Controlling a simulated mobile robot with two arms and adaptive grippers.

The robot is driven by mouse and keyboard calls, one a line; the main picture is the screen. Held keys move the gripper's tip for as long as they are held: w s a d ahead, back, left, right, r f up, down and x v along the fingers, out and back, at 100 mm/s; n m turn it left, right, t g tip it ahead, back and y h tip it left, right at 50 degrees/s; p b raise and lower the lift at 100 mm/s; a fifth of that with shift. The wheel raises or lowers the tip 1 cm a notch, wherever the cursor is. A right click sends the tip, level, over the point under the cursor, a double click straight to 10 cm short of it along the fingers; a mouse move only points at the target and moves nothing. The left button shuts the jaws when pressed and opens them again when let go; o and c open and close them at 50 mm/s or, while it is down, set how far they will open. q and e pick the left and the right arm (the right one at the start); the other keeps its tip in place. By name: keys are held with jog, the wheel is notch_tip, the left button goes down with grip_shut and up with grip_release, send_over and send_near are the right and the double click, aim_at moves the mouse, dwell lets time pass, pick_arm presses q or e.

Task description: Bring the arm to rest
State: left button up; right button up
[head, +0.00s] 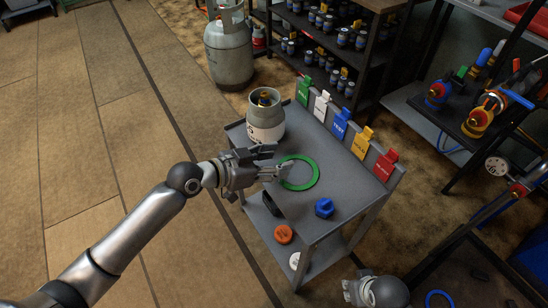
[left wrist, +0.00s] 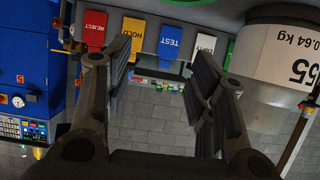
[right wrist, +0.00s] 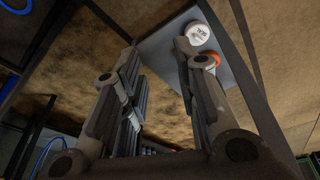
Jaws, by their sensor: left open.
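My left gripper (head: 276,163) is open and empty above the grey cart (head: 345,200), in front of the left edge of a green ring (head: 317,174) in the head view. Its spread fingers show in the left wrist view (left wrist: 155,75) with nothing between them. A small grey gas cylinder (head: 265,122) stands on the cart just behind that gripper. It also shows at the right of the left wrist view (left wrist: 285,60). My right arm's end (head: 376,291) is low at the bottom right of the head view, its fingers hidden there. The right wrist view shows its fingers (right wrist: 158,60) apart and empty.
Green, white, blue, yellow and red tags (head: 341,125) line the cart's back edge. A blue knob-like piece (head: 324,208) lies on the cart top. An orange cap (head: 283,235) and a white one (head: 295,261) are lower down. Floor left of the cart is clear.

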pick_arm(q)
jog(key=shift+r, duration=0.15)
pick_arm(e)
jog(key=shift+f, duration=0.45)
pick_arm(q)
jog(key=s+a+f+n+g+y, duration=0.1)
jog(key=s+a+f+y, duration=0.15)
jog(key=s, duration=0.25)
jog(key=s+a+f+n+y, duration=0.1)
jog(key=s+f+n+y, duration=0.1)
jog(key=s+f, duration=0.3)
jog(key=s+a+f+n+g+y, duration=0.35)
jog(key=s+a+n+y, duration=0.25)
jog(key=s+a, duration=0.85)
notch_tip(320, 180, down, 14)
jog(key=s+a+f+g+p, duration=0.1)
jog(key=s+f+p, duration=0.3)
jog(key=s+p, duration=0.5)
jog(key=s+a+f+g+p, duration=0.1)
jog(key=s+f+p, duration=0.3)
jog(key=s+p, duration=0.6)
jog(key=shift+a+f+m, duration=0.3)
pick_arm(e)
jog(key=s+d+f+g, duration=0.1)
jog(key=s+f, duration=0.3)
jog(key=s, duration=0.6)
jog(key=s+d+f+g, duration=0.1)
jog(key=s+f, duration=0.4)
jog(key=s, duration=0.5)
jog(key=shift+d, duration=0.65)
